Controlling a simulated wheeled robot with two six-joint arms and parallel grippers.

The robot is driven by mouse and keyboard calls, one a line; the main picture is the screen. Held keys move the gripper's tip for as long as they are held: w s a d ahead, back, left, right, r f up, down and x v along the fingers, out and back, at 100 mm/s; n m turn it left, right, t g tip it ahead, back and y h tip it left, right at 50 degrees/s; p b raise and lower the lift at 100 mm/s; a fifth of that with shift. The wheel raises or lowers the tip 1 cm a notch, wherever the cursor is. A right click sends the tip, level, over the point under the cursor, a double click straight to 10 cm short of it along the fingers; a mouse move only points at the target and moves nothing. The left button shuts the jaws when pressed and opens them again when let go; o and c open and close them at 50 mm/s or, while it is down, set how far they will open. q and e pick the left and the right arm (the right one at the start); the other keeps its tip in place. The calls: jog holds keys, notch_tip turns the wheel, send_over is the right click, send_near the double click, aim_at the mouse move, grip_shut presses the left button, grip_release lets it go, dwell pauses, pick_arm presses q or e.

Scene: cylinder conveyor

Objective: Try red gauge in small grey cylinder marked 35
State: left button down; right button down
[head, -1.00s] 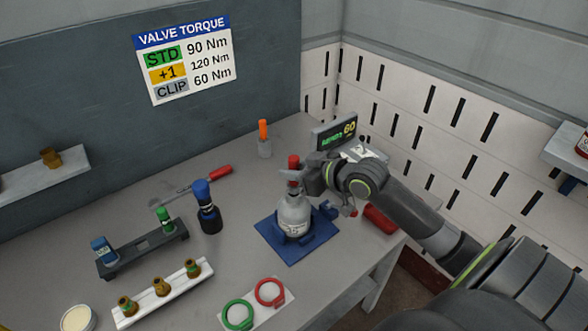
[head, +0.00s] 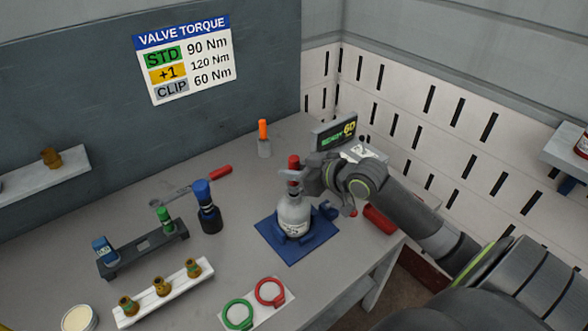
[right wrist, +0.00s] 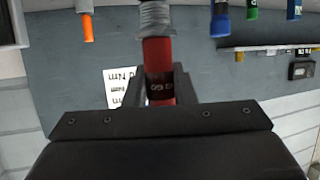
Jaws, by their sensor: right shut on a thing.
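The small grey cylinder (head: 292,217) stands upright in a blue holder (head: 290,249) on the table; its label is too small to read surely. The red gauge (head: 293,162) is upright directly above the cylinder's neck. My right gripper (head: 294,178) is shut on the red gauge, coming from the right. In the right wrist view the red gauge (right wrist: 158,70) sits between the fingers, against a grey ridged part (right wrist: 156,17). I cannot tell how deep the gauge's end sits in the neck. My left gripper is not in view.
A dark cylinder with a blue top (head: 207,210) stands to the left. Behind are an orange-handled tool (head: 263,135) and a display (head: 335,134). A black rack (head: 145,250), a white rail with brass valves (head: 165,291) and a red ring (head: 270,291) lie nearer.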

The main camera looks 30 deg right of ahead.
aim_at(294, 158)
jog(key=shift+f+b, duration=0.3)
jog(key=shift+f, duration=0.05)
dwell(0.3)
jog(key=shift+r, duration=0.1)
dwell(0.8)
jog(key=shift+r+p, duration=2.55)
jog(key=shift+f, duration=0.1)
